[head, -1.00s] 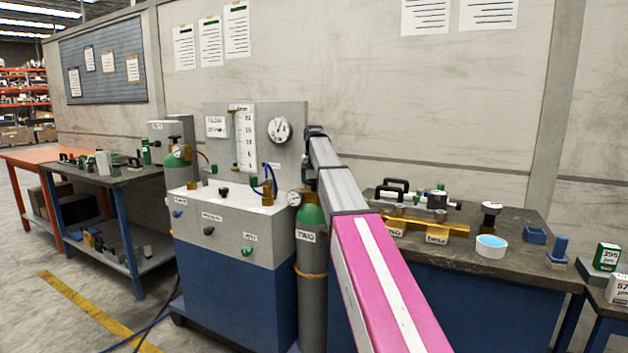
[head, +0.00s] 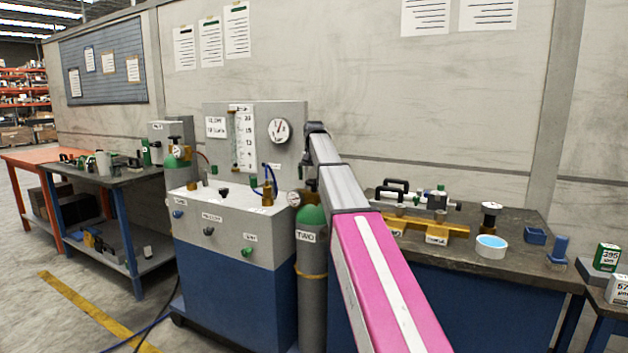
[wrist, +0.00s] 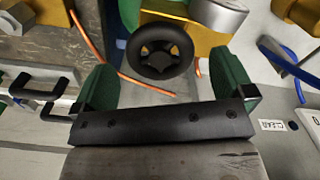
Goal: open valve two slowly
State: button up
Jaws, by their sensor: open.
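Cylinder two (head: 312,268), grey with a green shoulder and a label that reads TWO, stands upright at the right side of the blue and white cabinet in the head view. A round pressure gauge (head: 294,199) sits at its top left. In the wrist view a black spoked handwheel (wrist: 160,52) lies between the two green finger pads of my gripper (wrist: 164,76). The gripper is open, with a gap on both sides of the wheel. My arm hides part of the cylinder's top in the head view, and the wheel is not clear there.
The cabinet (head: 225,225) has several knobs and a panel with a flow tube and dial. Blue tubing (wrist: 292,70) and a brass block (wrist: 165,10) are close to the gripper. A dark bench (head: 520,232) with tools stands right; another bench (head: 125,177) stands left.

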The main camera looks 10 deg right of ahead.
aim_at(314, 181)
notch_tip(314, 181, up, 9)
jog(key=shift+r, duration=0.15)
dwell(0.4)
